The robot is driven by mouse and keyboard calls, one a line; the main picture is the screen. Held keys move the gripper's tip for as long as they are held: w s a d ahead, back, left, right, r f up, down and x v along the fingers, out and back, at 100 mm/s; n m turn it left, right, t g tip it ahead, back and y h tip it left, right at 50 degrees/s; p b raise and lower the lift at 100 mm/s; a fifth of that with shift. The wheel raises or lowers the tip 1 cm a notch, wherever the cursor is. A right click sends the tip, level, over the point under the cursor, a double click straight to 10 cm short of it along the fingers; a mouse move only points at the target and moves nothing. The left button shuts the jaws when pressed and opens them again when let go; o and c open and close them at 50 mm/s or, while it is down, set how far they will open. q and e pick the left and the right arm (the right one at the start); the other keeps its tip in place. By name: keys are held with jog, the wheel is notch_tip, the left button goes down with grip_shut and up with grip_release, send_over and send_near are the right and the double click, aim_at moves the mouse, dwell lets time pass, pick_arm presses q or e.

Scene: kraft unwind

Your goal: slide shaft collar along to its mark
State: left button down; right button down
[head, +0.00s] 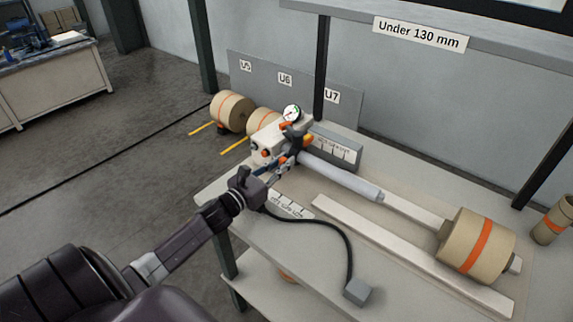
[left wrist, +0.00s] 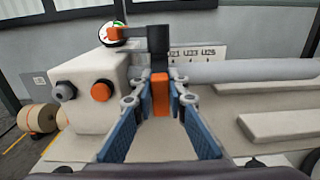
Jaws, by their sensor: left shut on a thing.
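A pale grey shaft (head: 340,178) runs from a white machine housing (head: 268,146) toward the right; it also shows in the left wrist view (left wrist: 250,70). A dark grey collar-like piece (left wrist: 158,48) sits at the shaft's left end, close to the housing. An orange block (left wrist: 160,98) is just below it, and I cannot tell if it is part of the collar. My left gripper (head: 284,168) is shut on this orange block, with a blue-padded finger on each side. Small label plates (left wrist: 192,52) stand behind the shaft. No mark on the shaft is clear to me.
A large brown roll with an orange band (head: 478,245) is at the bench's right. Pale bars (head: 410,255) lie in front of the shaft. A black cable runs to a grey box (head: 357,291) at the front edge. A dial gauge (head: 292,113) tops the housing.

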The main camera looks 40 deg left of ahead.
pick_arm(q)
jog(key=c, duration=1.9)
grip_release()
jog(key=shift+a, duration=0.35)
jog(key=shift+d, duration=0.1)
jog(key=s, duration=0.8)
jog(key=s+a, duration=0.1)
jog(key=s, duration=0.3)
pick_arm(e)
jog(key=shift+w+a, duration=0.1)
jog(key=shift+a, duration=0.1)
